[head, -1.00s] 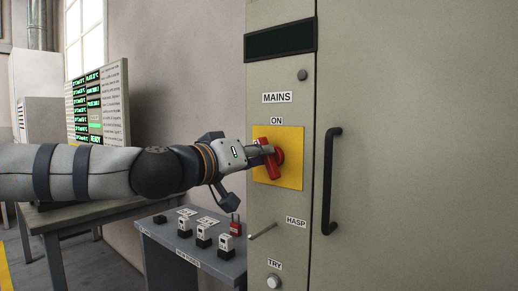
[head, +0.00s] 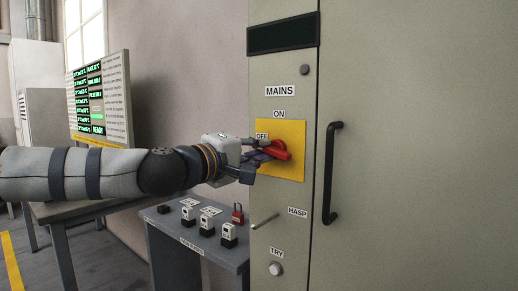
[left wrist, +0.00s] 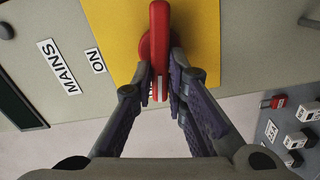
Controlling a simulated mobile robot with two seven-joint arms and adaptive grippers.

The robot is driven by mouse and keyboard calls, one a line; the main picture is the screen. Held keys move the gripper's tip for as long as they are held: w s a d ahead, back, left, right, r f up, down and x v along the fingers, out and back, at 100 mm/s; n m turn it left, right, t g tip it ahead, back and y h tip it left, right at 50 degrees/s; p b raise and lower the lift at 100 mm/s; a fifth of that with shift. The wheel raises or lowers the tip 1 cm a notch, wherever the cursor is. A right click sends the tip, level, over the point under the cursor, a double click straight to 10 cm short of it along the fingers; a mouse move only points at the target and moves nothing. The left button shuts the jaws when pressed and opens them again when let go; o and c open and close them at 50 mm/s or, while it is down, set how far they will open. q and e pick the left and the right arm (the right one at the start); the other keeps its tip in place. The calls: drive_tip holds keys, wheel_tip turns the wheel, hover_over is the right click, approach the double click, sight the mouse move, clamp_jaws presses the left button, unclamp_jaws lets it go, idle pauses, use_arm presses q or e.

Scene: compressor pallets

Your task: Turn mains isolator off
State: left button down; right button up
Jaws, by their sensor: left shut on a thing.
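The mains isolator is a red rotary handle (head: 279,149) on a yellow plate (head: 292,172) on the grey cabinet, under the MAINS and ON labels. The OFF label shows at the plate's left edge. In the head view the handle lies close to horizontal, tilted a little down to the right. My left gripper (head: 262,152) is shut on the handle. In the left wrist view the red handle (left wrist: 159,50) sits between the two fingers of the gripper (left wrist: 160,85), which hide part of the OFF label. My right gripper is not in view.
A HASP lever (head: 265,221) and a TRY button (head: 275,269) are below the plate. The black door handle (head: 331,173) is to the right. A small grey table (head: 195,245) with a red padlock (head: 238,213) and several small devices stands below my left arm.

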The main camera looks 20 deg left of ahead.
use_arm(q)
drive_tip(key=shift+f+n, duration=0.2)
drive_tip(key=shift+n, duration=0.9)
drive_tip(key=c, duration=1.6)
unclamp_jaws()
drive_tip(key=shift+d, duration=0.1)
drive_tip(key=shift+s, duration=0.1)
drive_tip(key=v, duration=1.2)
